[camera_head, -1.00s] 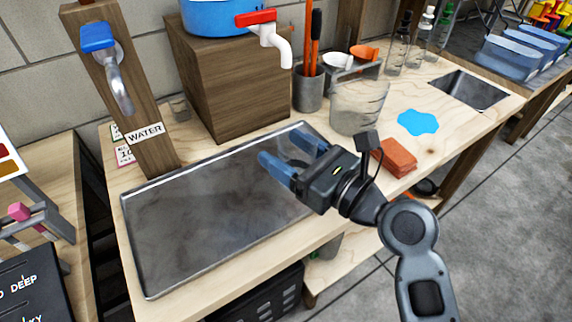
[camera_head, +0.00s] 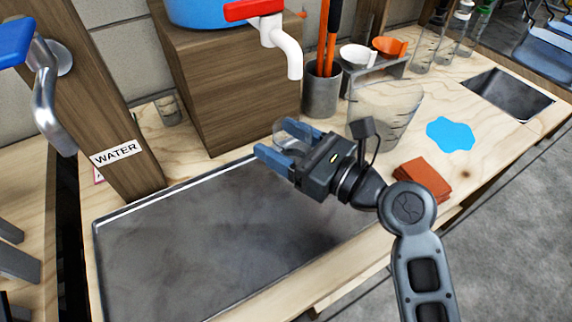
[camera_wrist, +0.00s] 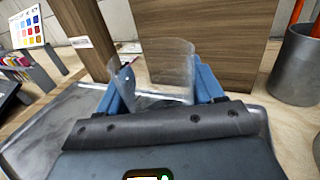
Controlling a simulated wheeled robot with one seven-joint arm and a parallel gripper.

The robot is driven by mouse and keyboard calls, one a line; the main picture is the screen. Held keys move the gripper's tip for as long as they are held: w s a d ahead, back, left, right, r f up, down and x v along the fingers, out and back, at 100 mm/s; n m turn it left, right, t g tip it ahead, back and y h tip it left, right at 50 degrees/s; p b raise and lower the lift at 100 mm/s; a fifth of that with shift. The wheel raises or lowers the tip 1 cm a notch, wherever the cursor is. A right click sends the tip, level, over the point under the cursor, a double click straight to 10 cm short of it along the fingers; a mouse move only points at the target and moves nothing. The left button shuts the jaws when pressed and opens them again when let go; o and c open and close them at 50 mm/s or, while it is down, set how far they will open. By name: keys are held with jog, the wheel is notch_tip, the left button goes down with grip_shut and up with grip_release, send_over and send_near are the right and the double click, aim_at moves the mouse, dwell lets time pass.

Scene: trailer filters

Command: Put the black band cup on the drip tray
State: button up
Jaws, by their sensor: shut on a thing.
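My gripper (camera_head: 276,146) is shut on a clear, see-through cup (camera_wrist: 167,68), which shows upright between the blue fingers in the wrist view. In the head view only part of this cup (camera_head: 287,130) shows behind the fingers. I cannot make out a black band on it. The wide grey metal drip tray (camera_head: 200,240) lies flat on the wooden bench. My gripper is over the tray's far right part, near its back edge. The wrist view shows the tray (camera_wrist: 50,130) below and left of the fingers.
A wooden block (camera_head: 225,85) with a blue tank and a red-handled white tap (camera_head: 285,45) stands behind the tray. A post with a WATER sign (camera_head: 116,152) is at left. A clear jug (camera_head: 385,115), tool pot (camera_head: 321,92) and brown-red cloth (camera_head: 422,180) are right.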

jog(key=shift+f+b, duration=0.55)
jog(key=shift+f, duration=2.05)
jog(key=shift+f, duration=0.15)
jog(key=o, duration=1)
jog(key=shift+s+d, duration=0.15)
jog(key=shift+d, duration=0.1)
jog(key=v, duration=1.1)
jog(key=shift+s+d, duration=0.2)
